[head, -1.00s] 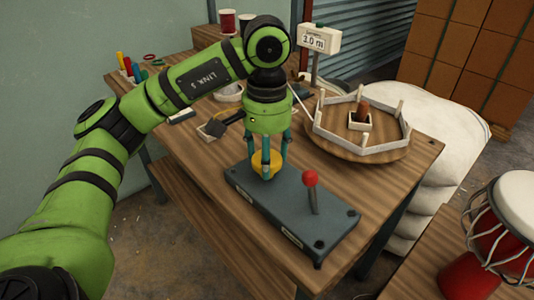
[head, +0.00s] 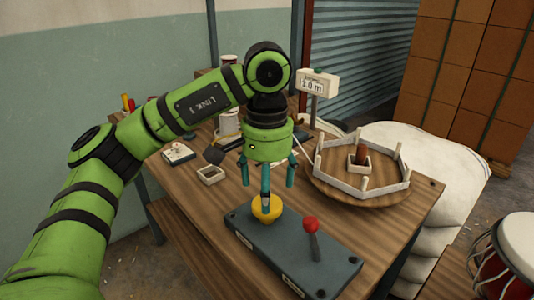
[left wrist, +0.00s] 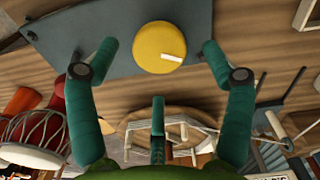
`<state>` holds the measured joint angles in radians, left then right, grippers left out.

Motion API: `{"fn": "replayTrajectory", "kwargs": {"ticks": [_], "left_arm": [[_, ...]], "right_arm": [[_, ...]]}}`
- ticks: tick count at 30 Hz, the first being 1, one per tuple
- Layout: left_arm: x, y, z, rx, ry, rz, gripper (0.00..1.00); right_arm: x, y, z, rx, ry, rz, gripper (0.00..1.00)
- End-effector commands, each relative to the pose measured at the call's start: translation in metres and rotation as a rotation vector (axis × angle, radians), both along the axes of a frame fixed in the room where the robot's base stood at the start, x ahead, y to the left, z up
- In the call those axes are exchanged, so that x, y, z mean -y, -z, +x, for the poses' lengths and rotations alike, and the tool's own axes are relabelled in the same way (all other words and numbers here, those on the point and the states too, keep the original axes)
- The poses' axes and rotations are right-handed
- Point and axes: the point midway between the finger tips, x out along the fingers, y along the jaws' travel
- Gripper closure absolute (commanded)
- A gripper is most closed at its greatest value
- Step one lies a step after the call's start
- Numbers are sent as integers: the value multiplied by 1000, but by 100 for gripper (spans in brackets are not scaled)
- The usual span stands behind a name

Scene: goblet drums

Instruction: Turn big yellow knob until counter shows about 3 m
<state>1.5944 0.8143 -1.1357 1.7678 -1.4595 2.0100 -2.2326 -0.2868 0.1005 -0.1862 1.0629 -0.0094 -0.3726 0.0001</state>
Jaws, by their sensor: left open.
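The big yellow knob (head: 267,208) sits on the dark grey control panel (head: 335,268) on the table. It also shows in the left wrist view (left wrist: 158,48), round, with a white pointer line toward the right. My left gripper (head: 267,188) is open just above the knob; in the left wrist view its teal fingers (left wrist: 160,58) stand apart on both sides, not touching it. The counter (head: 317,83) is a white box on a post behind the table and appears to read 3.0 m. My right gripper is not in view.
A red-topped lever (head: 311,224) stands on the panel, right of the knob. A round wooden turntable (head: 350,196) with a white fence is behind it. A small square tray (head: 211,174) lies left. A drum (head: 510,255) stands at right.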

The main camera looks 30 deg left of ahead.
Motion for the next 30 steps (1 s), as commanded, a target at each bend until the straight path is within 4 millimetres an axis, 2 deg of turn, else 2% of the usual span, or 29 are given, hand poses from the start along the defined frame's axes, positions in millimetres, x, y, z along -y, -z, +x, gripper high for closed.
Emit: {"fn": "replayTrajectory", "kwargs": {"ticks": [1, 6, 15, 20, 30], "left_arm": [[0, -11, 1, 6, -1, 1, 19], [0, -41, 0, 5, -2, 0, 19], [0, -77, 0, 1, 0, 0, 19], [0, -84, 0, 0, 1, 0, 19], [0, -84, 0, -1, 1, 0, 19]], "right_arm": [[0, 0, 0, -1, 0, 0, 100], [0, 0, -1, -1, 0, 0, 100], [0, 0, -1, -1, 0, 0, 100], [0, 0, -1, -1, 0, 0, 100], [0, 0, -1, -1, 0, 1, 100]]}}
